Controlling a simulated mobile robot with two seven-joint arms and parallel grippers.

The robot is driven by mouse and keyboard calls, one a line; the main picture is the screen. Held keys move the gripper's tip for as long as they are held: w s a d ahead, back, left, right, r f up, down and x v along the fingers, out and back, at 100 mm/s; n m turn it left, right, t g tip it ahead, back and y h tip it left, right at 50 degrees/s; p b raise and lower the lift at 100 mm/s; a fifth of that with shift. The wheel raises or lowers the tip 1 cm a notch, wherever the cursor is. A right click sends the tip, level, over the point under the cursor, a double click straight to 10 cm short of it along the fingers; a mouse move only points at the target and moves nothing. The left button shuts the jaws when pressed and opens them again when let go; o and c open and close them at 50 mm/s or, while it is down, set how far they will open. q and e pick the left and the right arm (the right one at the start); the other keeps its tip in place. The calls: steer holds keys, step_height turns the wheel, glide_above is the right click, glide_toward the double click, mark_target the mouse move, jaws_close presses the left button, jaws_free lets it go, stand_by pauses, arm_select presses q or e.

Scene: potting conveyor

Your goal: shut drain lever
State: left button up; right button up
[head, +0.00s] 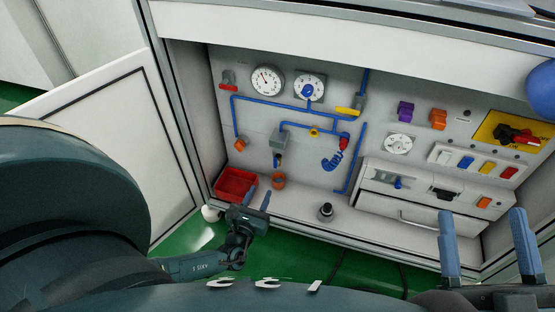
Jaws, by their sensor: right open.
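No label marks the drain lever, and I cannot tell which handle it is. On the back panel, pipe valves carry a red handle (228,87) at upper left and a yellow handle (348,110) near the centre. My right gripper (485,245) is open and empty at lower right, in front of the drawer unit.
The red bin (235,173) and an orange ring (278,181) are near the left gripper. A black knob (326,211) stands on the cabinet floor. A drawer unit (400,215) and switches fill the right. A white door (110,140) stands open at left; a blue ball (541,88) is upper right.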

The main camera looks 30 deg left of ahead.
mark_target(275, 160)
arm_select(q)
steer(key=b+x, duration=0.4)
steer(key=x, duration=0.7)
steer(key=shift+w+a, duration=0.15)
steer(key=shift+w, duration=0.05)
steer(key=shift+w+a, duration=0.15)
steer(key=shift+w, duration=0.45)
arm_select(e)
steer(key=shift+s+d+r+n+y, duration=0.1)
steer(key=shift+s+r+n+y, duration=0.05)
steer(key=shift+r+n+y, duration=0.85)
steer(key=shift+s+d+r+n+y, duration=0.1)
steer(key=shift+r+n+y, duration=0.75)
steer(key=shift+n+y, duration=0.3)
steer(key=shift+s+d+r+n+y, duration=0.1)
steer(key=shift+s+r+n+y, duration=0.05)
steer(key=shift+r+n+y, duration=0.85)
arm_select(q)
steer(key=shift+c, duration=0.4)
arm_select(e)
steer(key=shift+f, duration=0.1)
arm_select(q)
jaws_close()
arm_select(e)
steer(key=shift+t, duration=0.3)
